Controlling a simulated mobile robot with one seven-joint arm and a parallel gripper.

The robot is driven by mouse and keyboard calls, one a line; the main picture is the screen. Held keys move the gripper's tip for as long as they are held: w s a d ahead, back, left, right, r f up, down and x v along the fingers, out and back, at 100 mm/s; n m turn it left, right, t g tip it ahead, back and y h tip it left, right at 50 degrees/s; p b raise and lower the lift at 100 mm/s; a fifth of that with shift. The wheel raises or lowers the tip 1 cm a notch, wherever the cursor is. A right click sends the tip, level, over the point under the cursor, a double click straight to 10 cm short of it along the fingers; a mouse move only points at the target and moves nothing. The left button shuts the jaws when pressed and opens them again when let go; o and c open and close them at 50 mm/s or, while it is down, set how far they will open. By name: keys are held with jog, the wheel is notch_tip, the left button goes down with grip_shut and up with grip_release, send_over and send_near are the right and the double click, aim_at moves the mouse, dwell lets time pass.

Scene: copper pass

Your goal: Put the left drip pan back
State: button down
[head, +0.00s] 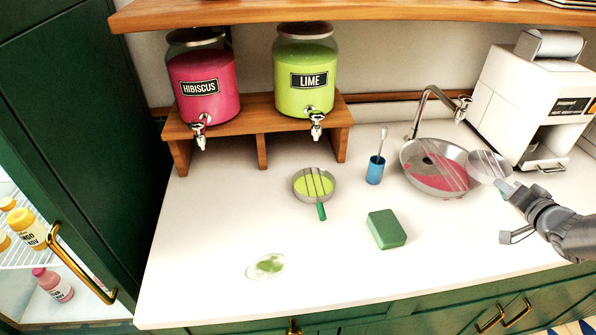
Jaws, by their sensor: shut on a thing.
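My gripper (508,190) is at the right, shut on the handle of a round, slotted metal drip pan (488,166). The pan is held tilted at the right rim of the sink and looks empty, with no coloured liquid showing. A second drip pan (315,182) with a green handle and green liquid under its bars sits on the counter in front of the lime dispenser (305,72). The hibiscus dispenser (202,84) stands to its left on the same wooden stand (263,117). The counter below the hibiscus tap (200,132) is bare.
The round sink (412,157) holds pink liquid below a curved faucet (425,98). A blue cup with a brush (375,170), a green sponge (387,229) and a greenish puddle (266,266) are on the white counter. A white machine (520,95) stands back right.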

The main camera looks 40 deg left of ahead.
jog(key=s+a+r+n+g+y, duration=0.2)
jog(key=s+a+n+g+y, duration=0.15)
jog(key=s+a, duration=0.4)
jog(key=n+g+y, duration=0.1)
jog(key=n+g, duration=0.8)
jog(key=g, duration=0.1)
send_over(244, 216)
notch_tip(244, 216, down, 5)
jog(key=shift+d+r, duration=0.1)
jog(key=shift+f, duration=2.15)
jog(key=shift+f, duration=0.1)
